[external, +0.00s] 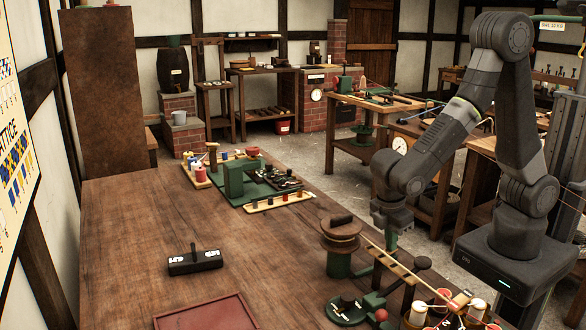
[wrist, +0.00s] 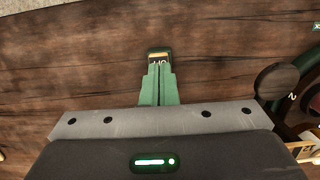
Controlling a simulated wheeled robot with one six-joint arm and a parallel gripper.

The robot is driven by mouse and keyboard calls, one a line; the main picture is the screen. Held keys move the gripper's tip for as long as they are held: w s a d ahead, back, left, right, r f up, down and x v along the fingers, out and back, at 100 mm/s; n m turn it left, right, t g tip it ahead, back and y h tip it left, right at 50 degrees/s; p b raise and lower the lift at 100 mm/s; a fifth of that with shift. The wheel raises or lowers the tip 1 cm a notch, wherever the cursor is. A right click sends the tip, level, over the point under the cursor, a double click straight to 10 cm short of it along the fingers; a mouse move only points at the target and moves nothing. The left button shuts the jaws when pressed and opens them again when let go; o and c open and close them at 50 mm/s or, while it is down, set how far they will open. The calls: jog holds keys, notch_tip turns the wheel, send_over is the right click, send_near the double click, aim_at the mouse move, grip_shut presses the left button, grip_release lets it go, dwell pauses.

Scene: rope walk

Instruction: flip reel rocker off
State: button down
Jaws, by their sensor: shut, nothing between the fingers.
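In the external view my gripper (external: 391,246) points down near the bench's right edge, beside a wooden reel on a green stand (external: 340,245).
A black block with a handle (external: 195,261) and a red tray (external: 206,313) lie on the bench. A green-based device (external: 240,180) stands at the far end. The bench's middle is clear.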

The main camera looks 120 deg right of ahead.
jog(key=shift+s+f+t+b, duration=0.45)
jog(key=shift+f+t+b, duration=0.15)
jog(key=shift+b, duration=0.4)
jog(key=shift+s+r, duration=0.1)
jog(key=shift+r, duration=0.1)
jog(key=shift+a, duration=0.1)
jog(key=shift+f, duration=0.1)
